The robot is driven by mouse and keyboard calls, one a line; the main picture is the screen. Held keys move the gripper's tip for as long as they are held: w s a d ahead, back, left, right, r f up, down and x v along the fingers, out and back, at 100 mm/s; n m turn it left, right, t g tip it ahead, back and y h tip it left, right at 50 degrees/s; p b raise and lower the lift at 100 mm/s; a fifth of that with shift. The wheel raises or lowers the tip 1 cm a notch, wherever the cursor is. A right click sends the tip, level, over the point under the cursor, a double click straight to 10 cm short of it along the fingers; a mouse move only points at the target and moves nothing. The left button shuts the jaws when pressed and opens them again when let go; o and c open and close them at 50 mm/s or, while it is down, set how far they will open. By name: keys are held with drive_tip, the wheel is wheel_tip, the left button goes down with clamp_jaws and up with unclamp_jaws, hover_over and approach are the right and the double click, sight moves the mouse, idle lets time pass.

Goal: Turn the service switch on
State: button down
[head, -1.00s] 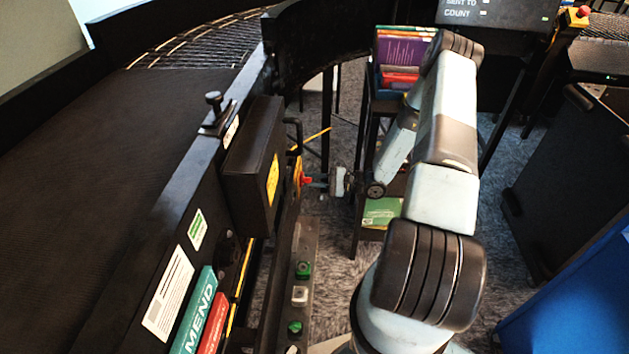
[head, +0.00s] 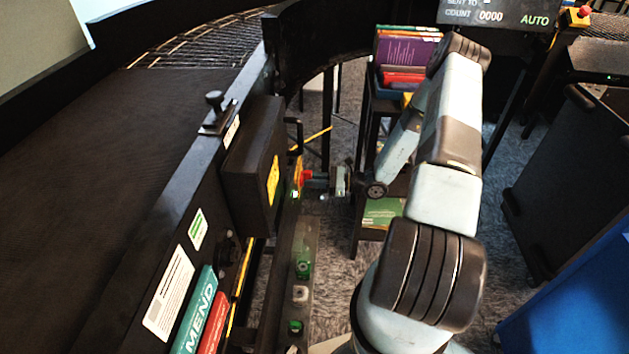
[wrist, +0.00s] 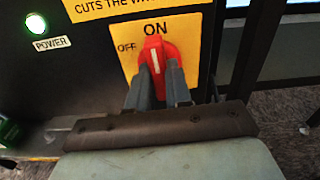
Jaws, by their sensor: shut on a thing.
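The service switch (wrist: 165,52) is a red rotary handle with a white line, on a yellow plate (wrist: 124,50) marked ON and OFF. In the wrist view the white line stands nearly upright, pointing to ON. My gripper (wrist: 155,88) is shut on the red handle, one finger on each side. The POWER lamp (wrist: 36,24) left of the plate glows green. In the head view the red switch (head: 306,176) shows small, with my gripper (head: 317,181) against it from the right.
A black box (head: 250,165) sits on the conveyor's side, left of the switch. Below are several buttons (head: 301,293). The counter display (head: 490,16) reads COUNT 0000 and AUTO. A shelf cart with books (head: 405,50) stands behind my arm. A blue bin (head: 580,300) is at right.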

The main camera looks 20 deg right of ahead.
drive_tip(key=shift+s+a+f+m, duration=0.15)
drive_tip(key=shift+s+m, duration=0.1)
drive_tip(key=shift+m, duration=0.25)
drive_tip(key=c, duration=1)
unclamp_jaws()
drive_tip(key=shift+w, duration=0.15)
drive_tip(key=shift+c, duration=0.2)
drive_tip(key=v, duration=1.4)
drive_tip(key=shift+w, duration=0.1)
drive_tip(key=s+a+r+n+g+h, duration=0.25)
drive_tip(key=r+n, duration=0.25)
drive_tip(key=r, duration=0.4)
drive_tip(key=s+a+r+n+g+h, duration=0.1)
drive_tip(key=a+r+n+g+h, duration=0.25)
drive_tip(key=r, duration=0.65)
drive_tip(key=s+a+r+n+g+h, duration=0.25)
drive_tip(key=r+n, duration=0.25)
drive_tip(key=r, duration=0.4)
drive_tip(key=s+a+r+n+t+h, duration=0.2)
drive_tip(key=s+r+n+t+h, duration=0.1)
drive_tip(key=s+r, duration=0.6)
drive_tip(key=s+a+r+n+t+h, duration=0.2)
drive_tip(key=s+r+n+t+h, duration=0.2)
drive_tip(key=s+r, duration=0.5)
drive_tip(key=shift+r+n+h, duration=0.55)
drive_tip(key=shift+r+n, duration=0.4)
drive_tip(key=shift+n, duration=0.2)
